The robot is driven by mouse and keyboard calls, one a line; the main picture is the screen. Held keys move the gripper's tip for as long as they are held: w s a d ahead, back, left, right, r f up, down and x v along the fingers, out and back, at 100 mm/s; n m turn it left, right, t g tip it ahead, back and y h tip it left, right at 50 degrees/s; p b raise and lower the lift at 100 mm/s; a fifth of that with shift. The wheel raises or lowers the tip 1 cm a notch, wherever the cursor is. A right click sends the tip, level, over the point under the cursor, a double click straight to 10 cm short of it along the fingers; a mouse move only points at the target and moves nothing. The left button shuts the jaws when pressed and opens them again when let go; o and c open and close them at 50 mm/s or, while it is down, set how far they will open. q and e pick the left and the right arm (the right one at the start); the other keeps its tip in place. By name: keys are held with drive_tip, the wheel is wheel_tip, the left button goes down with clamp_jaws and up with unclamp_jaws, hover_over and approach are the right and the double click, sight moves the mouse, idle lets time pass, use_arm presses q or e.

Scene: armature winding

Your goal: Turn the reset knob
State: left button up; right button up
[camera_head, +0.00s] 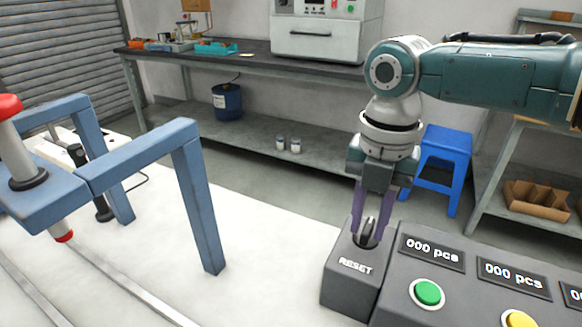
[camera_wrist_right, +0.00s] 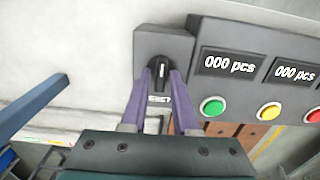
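The reset knob (camera_head: 369,231) is a small black knob on top of a dark grey box (camera_head: 349,288) marked RESET. In the right wrist view the knob (camera_wrist_right: 159,72) lies between the tips of my fingers, with its white mark pointing roughly along the fingers. My right gripper (camera_head: 369,222) points down at the knob, with one purple finger on each side of it. Small gaps seem to show beside the knob, and I cannot tell whether the fingers touch it. My left gripper is not in either view.
The grey control panel (camera_head: 392,300) continues to the right, with displays reading 000 pcs, a green button (camera_head: 427,292) and a yellow button (camera_head: 519,319). A blue frame (camera_head: 200,195) stands on the white table (camera_head: 262,245) at left. The tabletop between is clear.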

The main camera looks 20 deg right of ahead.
sight(369, 226)
drive_tip(key=shift+o, duration=1.1)
drive_tip(key=shift+r, duration=0.1)
wheel_tip(369, 226, up, 10)
drive_tip(key=p, duration=0.1)
